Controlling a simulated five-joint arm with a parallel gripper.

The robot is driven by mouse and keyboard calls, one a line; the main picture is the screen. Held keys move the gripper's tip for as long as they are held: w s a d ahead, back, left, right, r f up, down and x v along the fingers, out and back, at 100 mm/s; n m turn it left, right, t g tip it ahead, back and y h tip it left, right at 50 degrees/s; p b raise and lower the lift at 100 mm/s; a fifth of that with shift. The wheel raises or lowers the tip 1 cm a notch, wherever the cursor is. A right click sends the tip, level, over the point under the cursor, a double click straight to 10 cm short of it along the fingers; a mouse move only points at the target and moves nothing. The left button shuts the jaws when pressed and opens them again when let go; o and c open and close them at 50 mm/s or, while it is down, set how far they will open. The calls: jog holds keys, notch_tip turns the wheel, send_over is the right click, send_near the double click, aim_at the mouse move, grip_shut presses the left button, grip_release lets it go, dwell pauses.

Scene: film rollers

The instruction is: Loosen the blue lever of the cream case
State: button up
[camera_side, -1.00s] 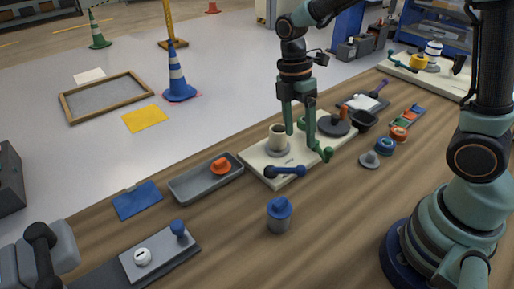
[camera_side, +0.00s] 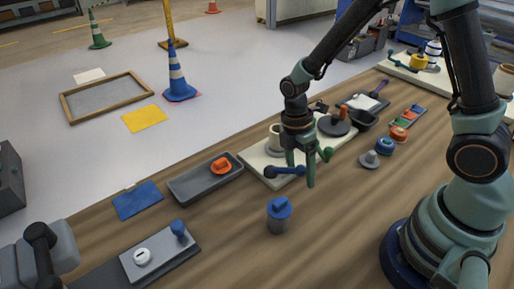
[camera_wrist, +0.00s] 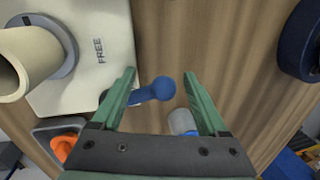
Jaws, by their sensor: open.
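The cream case (camera_side: 253,162) lies on the wooden bench; its corner, printed "FREE", shows in the wrist view (camera_wrist: 98,78). The blue lever (camera_side: 284,170) sticks out at its near edge. In the wrist view the lever's round knob (camera_wrist: 164,88) lies between the two fingers, with its arm running left behind the left finger. My gripper (camera_side: 301,173) is open around the knob; its green fingers also show in the wrist view (camera_wrist: 159,76). I see a gap on both sides of the knob. Whether the fingertips are level with it I cannot tell.
A cream roller (camera_wrist: 30,62) stands on the case, with a dark disc (camera_side: 333,125) and a green lever (camera_side: 325,153) farther right. A grey pot with a blue top (camera_side: 279,212) stands in front. A grey tray (camera_side: 190,188) holding an orange piece lies left.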

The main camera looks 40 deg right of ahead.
grip_shut()
jog(key=shift+w+a, duration=0.1)
dwell(1.2)
